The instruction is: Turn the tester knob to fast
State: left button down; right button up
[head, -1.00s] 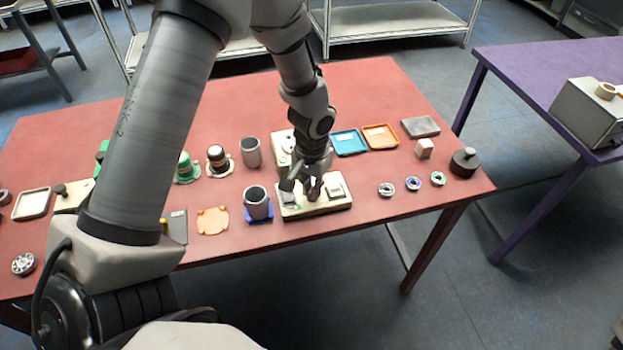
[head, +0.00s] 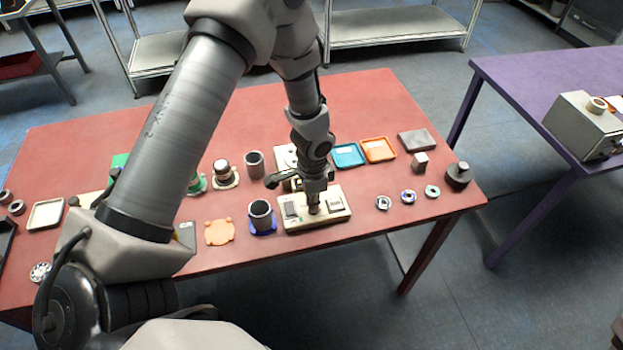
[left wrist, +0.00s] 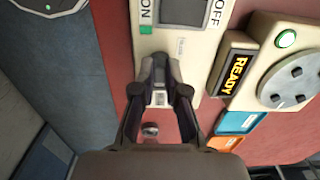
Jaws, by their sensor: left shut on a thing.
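In the left wrist view the gripper (left wrist: 160,92) is shut on the tester knob, which the fingers almost wholly hide. The tester panel (left wrist: 190,45) there shows a rocker marked ON and OFF. The knob's setting and any "fast" mark cannot be read. My right gripper is not in view.
Behind the tester stands a device with a READY display (left wrist: 236,73) and a lit green button (left wrist: 286,39). A cup (head: 261,213) stands close left. Small rings (head: 408,196) lie to the right. Blue (head: 347,156) and orange (head: 378,149) trays lie behind.

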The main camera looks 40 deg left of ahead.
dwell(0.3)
pick_arm(q)
jog(key=c, duration=1.3)
grip_release()
jog(key=shift+d, duration=0.1)
jog(key=shift+o, duration=0.5)
jog(key=shift+w+d+f, duration=0.1)
jog(key=shift+w, duration=0.1)
notch_tip(320, 180, up, 12)
